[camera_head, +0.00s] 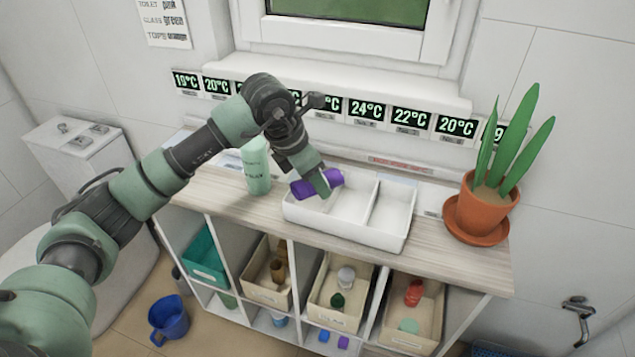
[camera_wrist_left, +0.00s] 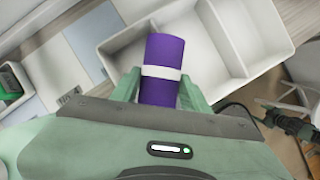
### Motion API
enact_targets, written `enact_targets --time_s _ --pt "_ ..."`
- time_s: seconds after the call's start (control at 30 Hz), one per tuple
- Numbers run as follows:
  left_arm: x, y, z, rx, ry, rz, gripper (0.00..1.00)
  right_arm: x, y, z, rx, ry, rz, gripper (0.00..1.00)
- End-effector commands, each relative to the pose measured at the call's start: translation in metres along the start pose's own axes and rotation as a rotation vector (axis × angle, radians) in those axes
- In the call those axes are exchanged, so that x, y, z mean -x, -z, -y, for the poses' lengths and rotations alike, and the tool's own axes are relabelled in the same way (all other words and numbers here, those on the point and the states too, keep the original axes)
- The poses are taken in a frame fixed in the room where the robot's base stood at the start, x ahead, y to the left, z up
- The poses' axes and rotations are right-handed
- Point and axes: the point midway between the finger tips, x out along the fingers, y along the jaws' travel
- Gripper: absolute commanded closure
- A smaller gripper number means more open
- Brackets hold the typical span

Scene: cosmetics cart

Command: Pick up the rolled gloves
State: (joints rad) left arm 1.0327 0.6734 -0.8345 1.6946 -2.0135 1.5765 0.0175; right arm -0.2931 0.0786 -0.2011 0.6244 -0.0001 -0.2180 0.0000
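The rolled gloves are a purple roll (camera_head: 305,187) with a white band, at the left compartment of the white divided tray (camera_head: 375,238) on the shelf top. My left gripper (camera_head: 325,185) comes down over the roll from above. In the left wrist view the roll (camera_wrist_left: 164,55) lies between the two green fingers (camera_wrist_left: 160,92), which appear to press against its sides. The gripper looks shut on it. Whether the roll still touches the tray cannot be told. The other tray compartments look empty.
A green bottle (camera_head: 257,167) stands left of the tray. A potted plant (camera_head: 480,212) stands at the right end of the top. Temperature displays (camera_head: 367,109) line the wall behind. Bins with small items (camera_head: 340,292) fill the shelves below. A blue mug-like pail (camera_head: 168,320) is on the floor.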

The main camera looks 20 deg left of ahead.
Motion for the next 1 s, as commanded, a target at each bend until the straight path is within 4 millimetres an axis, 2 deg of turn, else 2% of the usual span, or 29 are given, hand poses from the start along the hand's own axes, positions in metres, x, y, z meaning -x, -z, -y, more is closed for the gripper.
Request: enact_targets --time_s 0.33,0.53,0.67,1.0 --pt "0.003 -0.001 -0.001 0.000 -0.001 0.002 0.96 0.000 -0.011 0.002 -0.001 0.002 0.017 0.30" --pt "0.020 -0.009 -0.002 -0.001 -0.003 0.005 0.96 -0.003 -0.012 0.002 -0.001 0.002 0.017 0.30" --pt "0.044 -0.019 -0.003 0.000 -0.004 0.007 0.96 -0.006 -0.012 0.001 -0.002 0.001 0.017 0.30" --pt "0.135 -0.057 -0.005 -0.001 -0.003 0.006 0.96 -0.015 -0.011 0.001 -0.002 0.001 0.014 0.30"
